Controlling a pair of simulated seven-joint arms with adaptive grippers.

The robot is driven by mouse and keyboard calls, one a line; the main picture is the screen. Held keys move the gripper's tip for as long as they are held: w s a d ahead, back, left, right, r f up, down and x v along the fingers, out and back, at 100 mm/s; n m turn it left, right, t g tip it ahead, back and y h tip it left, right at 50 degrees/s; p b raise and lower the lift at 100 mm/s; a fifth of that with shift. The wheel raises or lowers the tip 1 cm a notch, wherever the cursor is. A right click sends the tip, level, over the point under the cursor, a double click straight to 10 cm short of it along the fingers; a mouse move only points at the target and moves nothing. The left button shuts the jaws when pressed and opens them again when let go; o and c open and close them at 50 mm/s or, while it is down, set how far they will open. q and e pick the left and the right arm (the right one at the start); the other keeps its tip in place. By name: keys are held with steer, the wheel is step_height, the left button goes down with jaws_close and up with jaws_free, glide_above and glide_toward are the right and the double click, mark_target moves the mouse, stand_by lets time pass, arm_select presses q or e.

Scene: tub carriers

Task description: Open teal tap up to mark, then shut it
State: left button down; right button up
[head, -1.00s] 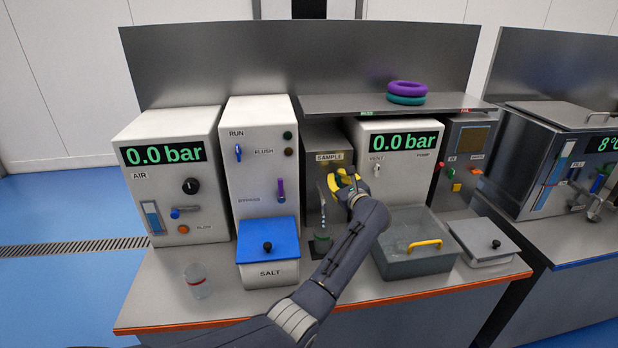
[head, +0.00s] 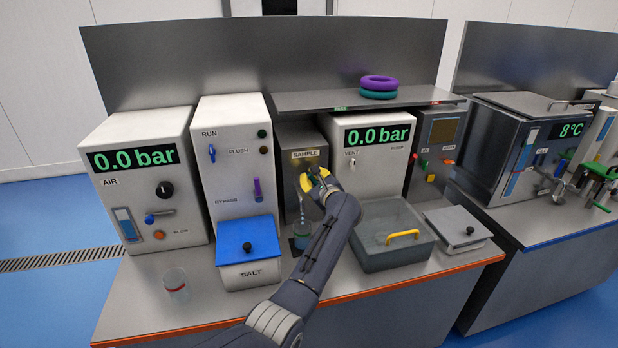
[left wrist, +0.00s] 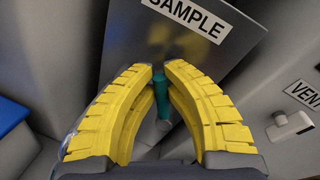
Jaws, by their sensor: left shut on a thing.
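My left gripper (head: 316,181), with yellow fingers, is at the front of the SAMPLE unit (head: 290,140). In the left wrist view its fingers (left wrist: 160,80) are shut on the teal tap handle (left wrist: 160,92), which points up the panel. In the head view the fingers hide the handle. A pale streak (head: 302,206), looking like running liquid, hangs left of the gripper above a clear beaker (head: 301,236). The beaker holds bluish liquid; its mark and exact level are too small to tell. My right gripper is not in view.
A clear cup with a red band (head: 175,286) stands at the front left. The blue-lidded SALT box (head: 247,250) is left of my arm; a grey tub with a yellow handle (head: 382,254) is right. A shelf (head: 320,101) carrying two rings overhangs the SAMPLE unit.

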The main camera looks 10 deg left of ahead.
arm_select(q)
steer(key=c, duration=1.4)
jaws_free()
step_height(320, 180, up, 10)
steer(key=shift+f, duration=0.1)
